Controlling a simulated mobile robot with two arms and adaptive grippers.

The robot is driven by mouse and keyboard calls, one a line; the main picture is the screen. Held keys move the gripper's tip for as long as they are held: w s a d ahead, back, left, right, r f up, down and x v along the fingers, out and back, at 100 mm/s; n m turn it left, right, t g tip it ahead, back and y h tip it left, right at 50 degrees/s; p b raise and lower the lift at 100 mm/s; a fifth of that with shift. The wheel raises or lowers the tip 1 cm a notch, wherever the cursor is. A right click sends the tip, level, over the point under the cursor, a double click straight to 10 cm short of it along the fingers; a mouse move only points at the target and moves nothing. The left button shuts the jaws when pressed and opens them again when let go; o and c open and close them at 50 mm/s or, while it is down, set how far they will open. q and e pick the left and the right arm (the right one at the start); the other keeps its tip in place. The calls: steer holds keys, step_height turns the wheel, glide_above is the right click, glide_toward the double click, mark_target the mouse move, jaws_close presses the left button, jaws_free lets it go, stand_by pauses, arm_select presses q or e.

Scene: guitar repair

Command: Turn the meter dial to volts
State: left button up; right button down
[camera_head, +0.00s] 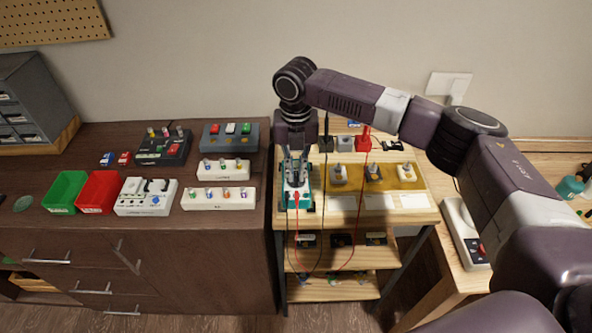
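The meter (307,201), a small device with a teal case and a pale face, lies at the left end of the wooden bench top. Red and dark leads run from it down past the bench edge. My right gripper (296,180) points down over the meter, its fingers at the meter's upper part. The fingers cover the dial, so I cannot see its setting. I cannot tell whether they are open, shut, or touching it. My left gripper is not in view.
An ochre mat (405,184) with several small parts lies right of the meter. A red clip-like part (364,139) stands behind. The dark cabinet at left holds a green bin (66,190), a red bin (100,190) and several racks. A white power strip (463,232) lies far right.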

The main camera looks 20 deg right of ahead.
steer(key=m+p, duration=0.1)
steer(key=p, duration=0.1)
steer(key=m+p, duration=0.2)
steer(key=shift+r, duration=0.3)
steer(key=m+p, duration=0.2)
steer(key=shift+p, duration=0.35)
arm_select(q)
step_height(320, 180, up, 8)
steer(key=p, duration=0.1)
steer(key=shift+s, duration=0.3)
arm_select(e)
steer(key=shift+f+m, duration=0.2)
steer(key=shift+m, duration=0.7)
arm_select(q)
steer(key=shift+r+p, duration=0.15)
steer(key=shift+p, duration=0.15)
arm_select(e)
steer(key=c, duration=2)
jaws_free()
steer(key=shift+c, duration=0.2)
